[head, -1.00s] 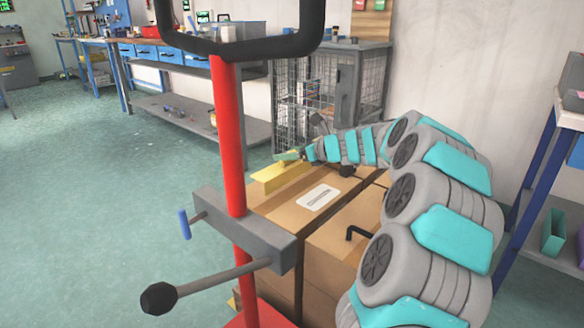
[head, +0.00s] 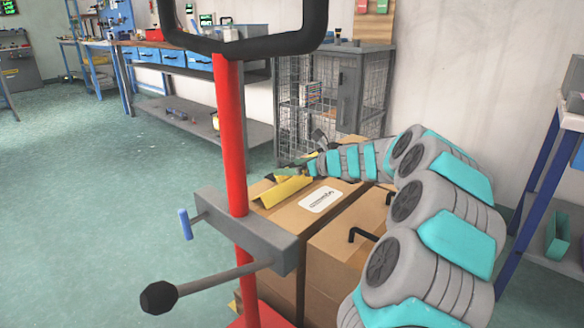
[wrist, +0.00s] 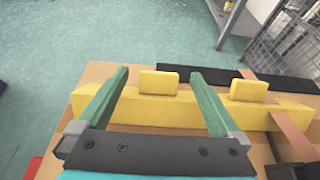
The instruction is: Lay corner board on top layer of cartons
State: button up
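The yellow corner board (head: 285,191) lies along the far-left top edge of a brown carton (head: 283,222). In the wrist view the board (wrist: 165,112) runs across the carton top (wrist: 75,150), with two raised yellow tabs. My gripper (wrist: 159,73) has its two green fingers spread wide, one on each side of the left tab (wrist: 159,82), with gaps between them and the tab.
A red post with a grey clamp (head: 245,230) stands before the cartons. A wire cage (head: 300,110) is behind them. A blue-legged shelf (head: 530,200) is at right. In the wrist view, a black strip (wrist: 225,75) and brown strap (wrist: 285,125) lie near the board.

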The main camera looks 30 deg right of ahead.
jog(key=p+v, duration=0.1)
jog(key=v, duration=1.1)
dwell(0.4)
